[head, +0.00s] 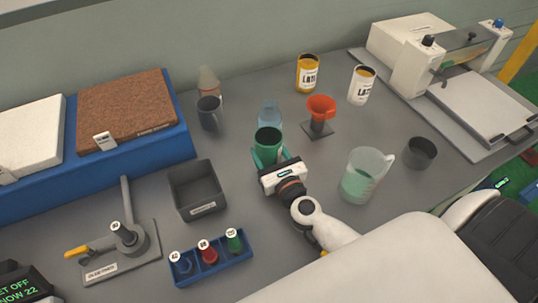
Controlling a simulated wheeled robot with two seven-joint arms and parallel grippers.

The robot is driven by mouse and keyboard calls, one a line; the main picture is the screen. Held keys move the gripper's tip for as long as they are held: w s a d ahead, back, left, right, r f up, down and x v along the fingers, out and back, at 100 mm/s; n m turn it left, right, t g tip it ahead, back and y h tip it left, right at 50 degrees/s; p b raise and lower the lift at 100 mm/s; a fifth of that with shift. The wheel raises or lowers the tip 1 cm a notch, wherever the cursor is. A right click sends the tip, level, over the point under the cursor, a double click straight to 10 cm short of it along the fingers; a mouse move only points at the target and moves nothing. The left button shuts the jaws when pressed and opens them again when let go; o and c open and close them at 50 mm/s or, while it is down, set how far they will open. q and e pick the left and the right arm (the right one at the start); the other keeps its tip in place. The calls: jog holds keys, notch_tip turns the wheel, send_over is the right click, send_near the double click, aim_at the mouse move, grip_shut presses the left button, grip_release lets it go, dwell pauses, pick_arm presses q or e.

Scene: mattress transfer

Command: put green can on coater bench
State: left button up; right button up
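The green can (268,139), open at the top, stands near the middle of the grey bench in the head view. My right gripper (269,156) reaches it from the front, with its fingertips on either side of the can's lower body. The fingers hide part of the can, and whether they press on it or whether its base touches the surface cannot be told. A white coater machine (408,65) with a flat plate (484,102) is at the upper right on a grey base. My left gripper is not in view.
A blue bottle (270,114) is just behind the can. A red funnel on a stand (320,108), LATX cans (307,73) and (361,85), a beaker (361,178) and a dark cup (420,153) stand to the right. A grey bin (197,190) is left.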

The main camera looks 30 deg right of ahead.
jog(key=shift+f, duration=0.15)
jog(key=o, duration=1.3)
jog(key=shift+o, duration=0.2)
